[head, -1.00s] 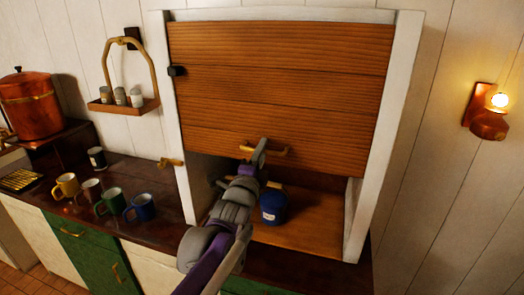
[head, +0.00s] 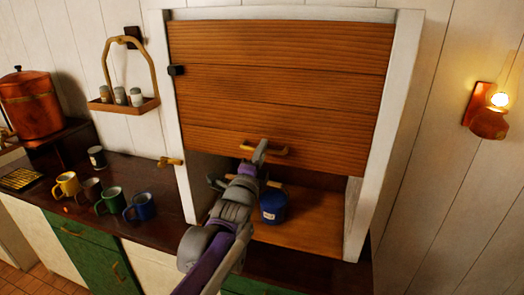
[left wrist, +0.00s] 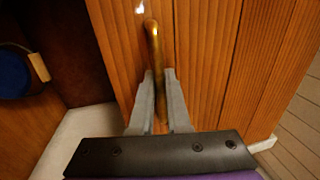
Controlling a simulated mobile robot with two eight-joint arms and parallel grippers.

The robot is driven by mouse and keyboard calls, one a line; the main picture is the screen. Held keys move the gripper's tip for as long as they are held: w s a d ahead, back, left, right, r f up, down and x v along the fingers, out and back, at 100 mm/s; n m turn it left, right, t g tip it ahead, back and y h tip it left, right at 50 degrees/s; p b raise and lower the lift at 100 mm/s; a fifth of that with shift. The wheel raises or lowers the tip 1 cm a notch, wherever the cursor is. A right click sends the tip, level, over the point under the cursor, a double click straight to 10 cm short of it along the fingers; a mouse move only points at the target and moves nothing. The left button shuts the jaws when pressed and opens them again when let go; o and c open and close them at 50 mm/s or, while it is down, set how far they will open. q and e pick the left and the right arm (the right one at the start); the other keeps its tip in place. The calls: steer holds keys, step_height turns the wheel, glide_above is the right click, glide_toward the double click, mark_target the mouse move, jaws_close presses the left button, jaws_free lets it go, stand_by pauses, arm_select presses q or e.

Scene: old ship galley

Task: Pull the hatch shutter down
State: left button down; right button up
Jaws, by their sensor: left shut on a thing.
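The wooden hatch shutter (head: 280,85) hangs in a white frame and covers the upper part of the opening; the lower part is open. Its brass handle (head: 275,151) sits near the shutter's bottom edge. My right gripper is not in view.
A blue lidded pot (head: 272,206) stands inside the hatch behind my left arm. Several mugs (head: 140,207) stand on the dark counter at left. A brass latch (head: 170,162) is on the frame's left post, and a black knob (head: 177,71) sits higher up.

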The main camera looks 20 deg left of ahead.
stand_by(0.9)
arm_select(q)
step_height(320, 180, down, 32)
steer(key=b, duration=1.6)
steer(key=shift+f+b, duration=0.25)
steer(key=shift+b, duration=0.1)
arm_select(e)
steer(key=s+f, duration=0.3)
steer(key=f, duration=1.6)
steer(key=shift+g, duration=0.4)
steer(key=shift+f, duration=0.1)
arm_select(q)
steer(key=c, duration=1.2)
jaws_free()
steer(key=shift+f, duration=0.1)
steer(key=shift+o, duration=0.2)
steer(key=s, duration=0.3)
steer(key=s+f, duration=0.1)
steer(key=s, duration=0.3)
steer(key=s+f, duration=0.1)
steer(key=s, duration=0.2)
steer(key=shift+s+a, duration=0.15)
steer(key=shift+s, duration=0.2)
